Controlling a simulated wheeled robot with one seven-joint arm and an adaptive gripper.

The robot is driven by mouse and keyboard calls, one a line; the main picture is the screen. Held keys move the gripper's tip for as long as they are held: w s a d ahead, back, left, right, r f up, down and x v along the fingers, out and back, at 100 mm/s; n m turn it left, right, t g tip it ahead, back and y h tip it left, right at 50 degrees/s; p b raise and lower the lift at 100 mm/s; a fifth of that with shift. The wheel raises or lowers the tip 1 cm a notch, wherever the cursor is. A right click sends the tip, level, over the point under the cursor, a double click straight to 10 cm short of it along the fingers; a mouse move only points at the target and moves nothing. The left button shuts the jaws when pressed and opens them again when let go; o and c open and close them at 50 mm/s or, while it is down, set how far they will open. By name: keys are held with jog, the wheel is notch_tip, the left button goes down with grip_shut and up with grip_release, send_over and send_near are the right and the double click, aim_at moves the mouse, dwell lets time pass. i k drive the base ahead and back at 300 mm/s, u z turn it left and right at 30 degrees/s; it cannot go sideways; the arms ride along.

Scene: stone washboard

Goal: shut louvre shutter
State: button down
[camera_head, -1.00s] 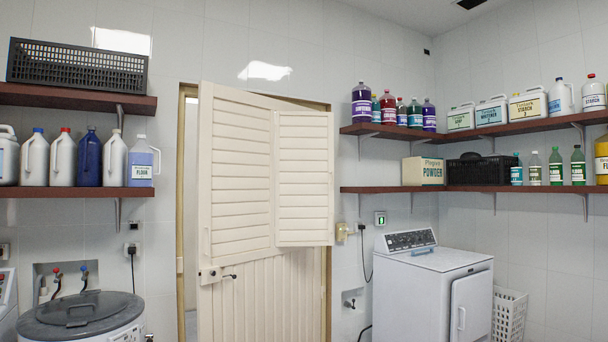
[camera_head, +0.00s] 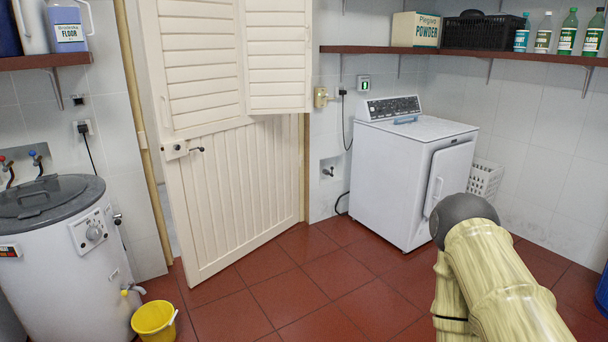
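The cream louvre shutter shows in the head view on the upper part of a cream door. Its right louvred panel (camera_head: 279,55) stands angled out from the door, with its lower edge free above the planks. A left louvred part (camera_head: 198,60) lies beside it, in line with the door. The tops of both are cut off by the frame. The door (camera_head: 235,195) stands ajar, with a latch and handle (camera_head: 183,150) at its left edge. My gripper is not in view; only pale, bamboo-like parts with a dark round end, likely my arm, show at lower right.
A white washing machine (camera_head: 410,175) stands right of the door. A round grey-lidded washer (camera_head: 60,235) and a yellow bucket (camera_head: 154,318) stand at left. A shelf (camera_head: 365,49) with bottles runs along the right. Red tiled floor (camera_head: 300,275) before the door is clear.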

aim_at(277, 56)
jog(key=u, duration=0.65)
jog(key=i, duration=1.7)
jog(key=u, duration=0.2)
jog(key=i, duration=1.7)
jog(key=z, duration=0.4)
